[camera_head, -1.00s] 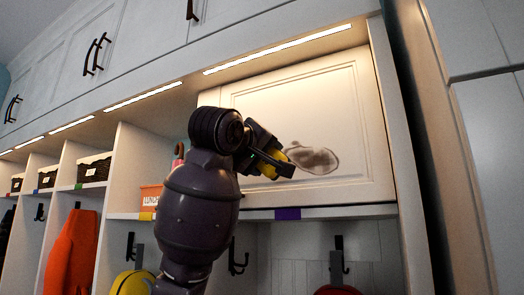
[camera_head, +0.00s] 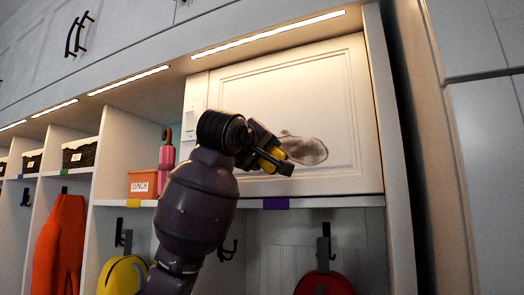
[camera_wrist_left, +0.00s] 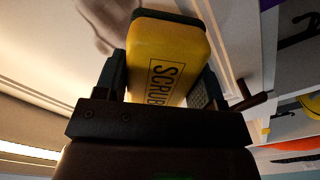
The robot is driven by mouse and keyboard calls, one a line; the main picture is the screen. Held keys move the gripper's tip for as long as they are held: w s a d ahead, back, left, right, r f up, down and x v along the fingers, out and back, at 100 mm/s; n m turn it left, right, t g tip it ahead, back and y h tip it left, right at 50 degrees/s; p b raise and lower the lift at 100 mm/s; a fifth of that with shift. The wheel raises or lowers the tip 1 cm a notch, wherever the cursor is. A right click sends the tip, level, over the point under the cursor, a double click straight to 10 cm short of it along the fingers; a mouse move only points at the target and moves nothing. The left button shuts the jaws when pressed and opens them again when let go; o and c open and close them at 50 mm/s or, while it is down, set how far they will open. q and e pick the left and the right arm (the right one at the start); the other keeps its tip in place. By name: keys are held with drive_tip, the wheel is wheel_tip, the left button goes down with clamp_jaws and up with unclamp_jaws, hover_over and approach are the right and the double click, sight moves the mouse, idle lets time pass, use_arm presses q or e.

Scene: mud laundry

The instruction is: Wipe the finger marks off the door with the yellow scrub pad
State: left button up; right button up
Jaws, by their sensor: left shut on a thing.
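The yellow scrub pad (camera_wrist_left: 168,50), with "SCRUB" printed on it, is held between the fingers of my left gripper (camera_head: 274,160). In the head view only a small yellow part of the pad (camera_head: 275,154) shows between the dark jaws. The white panelled door (camera_head: 262,95) of the cubby is behind the gripper. A brown-grey smudge of finger marks (camera_head: 306,151) is on the door, just right of the gripper. It also shows blurred beyond the pad in the left wrist view (camera_wrist_left: 98,25). I cannot tell whether the pad touches the door. My right gripper is not in view.
Left of the door are open cubbies with an orange LUNCH bin (camera_head: 142,184), a pink umbrella (camera_head: 167,158) and a dark basket (camera_head: 80,153). Below hang an orange garment (camera_head: 62,240), a yellow bag (camera_head: 121,276) and a red one (camera_head: 323,284). A purple tag (camera_head: 276,203) marks the shelf edge.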

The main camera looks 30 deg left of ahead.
sight(330, 149)
use_arm(q)
drive_tip(key=shift+w, duration=0.15)
idle(0.3)
drive_tip(key=shift+w, duration=0.55)
drive_tip(key=shift+d, duration=0.1)
drive_tip(key=shift+d, duration=1.65)
drive_tip(key=shift+w+d, duration=0.15)
drive_tip(key=shift+d, duration=0.9)
drive_tip(key=shift+w+d, duration=0.1)
drive_tip(key=shift+d, duration=0.9)
drive_tip(key=shift+w+d+b, duration=0.2)
drive_tip(key=shift+d+b, duration=0.25)
drive_tip(key=shift+d, duration=3)
drive_tip(key=shift+a, duration=0.15)
